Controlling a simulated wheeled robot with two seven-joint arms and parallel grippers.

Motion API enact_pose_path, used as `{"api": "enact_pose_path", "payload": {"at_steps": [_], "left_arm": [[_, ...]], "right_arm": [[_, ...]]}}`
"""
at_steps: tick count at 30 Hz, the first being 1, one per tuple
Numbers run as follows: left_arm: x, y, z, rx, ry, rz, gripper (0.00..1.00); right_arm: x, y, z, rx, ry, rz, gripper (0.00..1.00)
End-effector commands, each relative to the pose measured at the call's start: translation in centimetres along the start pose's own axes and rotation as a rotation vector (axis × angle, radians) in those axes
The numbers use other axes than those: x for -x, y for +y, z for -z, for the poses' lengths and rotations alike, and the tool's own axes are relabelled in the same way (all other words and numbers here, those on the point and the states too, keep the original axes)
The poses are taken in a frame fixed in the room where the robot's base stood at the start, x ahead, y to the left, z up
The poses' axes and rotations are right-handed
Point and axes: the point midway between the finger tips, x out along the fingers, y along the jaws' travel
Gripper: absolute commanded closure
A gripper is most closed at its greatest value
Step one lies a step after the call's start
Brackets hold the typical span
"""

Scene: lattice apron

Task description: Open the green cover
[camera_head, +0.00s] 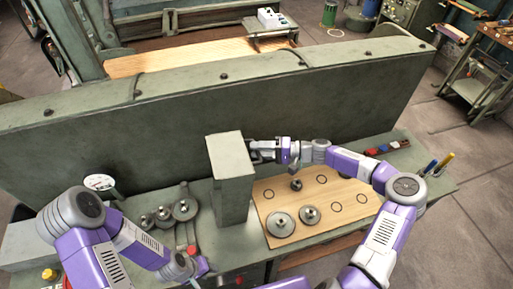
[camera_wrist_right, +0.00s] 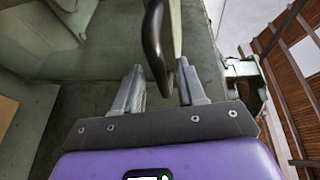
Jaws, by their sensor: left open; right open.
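A tall grey-green box-like cover (camera_head: 231,185) stands upright on the bench, left of the wooden board. My right gripper (camera_head: 256,151) is at its upper right side in the head view. In the right wrist view the right gripper (camera_wrist_right: 162,90) is open, with a dark curved handle (camera_wrist_right: 155,42) reaching down between its two fingers. The fingers look apart from the handle; whether one touches it I cannot tell. My left gripper (camera_head: 198,268) is low at the front edge of the bench, partly hidden by its own arm, and holds nothing that I can see.
The wooden board (camera_head: 350,209) bears round metal parts and drawn circles. Several metal gears (camera_head: 184,209) stand left of the cover. A long green panel (camera_head: 215,95) runs behind the bench. A red button (camera_head: 191,250) lies near my left gripper.

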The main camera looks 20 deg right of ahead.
Motion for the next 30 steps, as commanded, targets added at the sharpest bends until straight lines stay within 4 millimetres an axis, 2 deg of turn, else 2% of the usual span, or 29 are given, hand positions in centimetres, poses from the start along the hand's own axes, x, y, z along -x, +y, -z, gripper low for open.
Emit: {"api": "enact_pose_path", "payload": {"at_steps": [3, 11, 14, 19, 30], "left_arm": [[0.18, 0.08, -0.03, 0.000, 0.000, 0.000, 0.57], [0.17, 0.07, -0.05, 0.000, -0.001, 0.000, 0.57], [0.17, 0.07, -0.04, 0.000, -0.001, 0.000, 0.57], [0.17, 0.08, -0.04, 0.000, -0.001, 0.000, 0.57], [0.19, 0.08, -0.02, 0.000, 0.000, 0.000, 0.57]], "right_arm": [[-0.78, 0.00, -0.01, -0.001, 0.000, -0.001, 0.60], [-0.94, 0.08, -0.01, -0.001, 0.001, -0.002, 0.60], [-0.93, 0.07, -0.01, -0.001, 0.001, -0.002, 0.72], [-0.92, 0.07, -0.03, -0.001, 0.000, -0.002, 0.98], [-0.89, -0.03, 0.17, 0.002, 0.004, -0.010, 1.00]]}}
